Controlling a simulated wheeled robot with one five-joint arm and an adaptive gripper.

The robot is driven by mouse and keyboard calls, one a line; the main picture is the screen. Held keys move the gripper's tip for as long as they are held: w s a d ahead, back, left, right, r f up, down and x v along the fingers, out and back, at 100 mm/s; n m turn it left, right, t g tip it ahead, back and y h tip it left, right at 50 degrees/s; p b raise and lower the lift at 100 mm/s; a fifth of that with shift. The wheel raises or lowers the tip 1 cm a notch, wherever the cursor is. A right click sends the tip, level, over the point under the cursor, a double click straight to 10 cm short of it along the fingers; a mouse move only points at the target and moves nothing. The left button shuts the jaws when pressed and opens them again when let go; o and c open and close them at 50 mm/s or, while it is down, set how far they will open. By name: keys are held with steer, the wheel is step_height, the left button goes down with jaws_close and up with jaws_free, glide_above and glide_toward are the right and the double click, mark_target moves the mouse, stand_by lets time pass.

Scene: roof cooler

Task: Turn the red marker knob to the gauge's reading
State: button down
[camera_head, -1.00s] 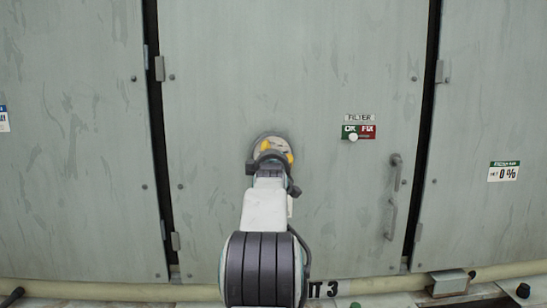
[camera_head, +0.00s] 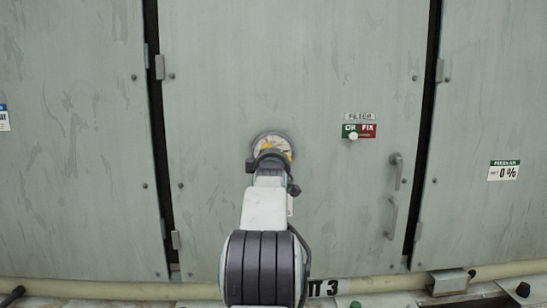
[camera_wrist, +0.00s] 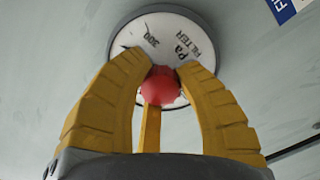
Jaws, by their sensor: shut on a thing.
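The gauge is a round white dial in a grey rim on the cabinet door. In the wrist view its face (camera_wrist: 180,20) shows "Pa FILTER" and "300", seen tilted. The red marker knob (camera_wrist: 163,88) is at the dial's near side, between my yellow fingers. My gripper (camera_wrist: 165,66) is shut on the knob, with a third finger behind it. The fingers hide the lower part of the dial, and I cannot read the needle. In the head view only the upper rim of the gauge (camera_head: 268,136) shows above my gripper (camera_head: 272,150); the knob is hidden there.
A green and red OK/FIX plate (camera_head: 367,131) with a white knob (camera_head: 353,137) sits right of the gauge, under a FILTER label (camera_head: 360,117). Door handles (camera_head: 396,172) are further right. A label reading 0% (camera_head: 503,171) is on the right panel. A pipe (camera_head: 130,290) runs along the bottom.

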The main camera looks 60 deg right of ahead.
steer(key=shift+f+m, duration=0.25)
steer(key=shift+m, duration=1.25)
steer(key=c, duration=0.9)
jaws_free()
steer(key=shift+r, duration=0.1)
steer(key=shift+v, duration=6)
steer(key=shift+s+r, duration=0.1)
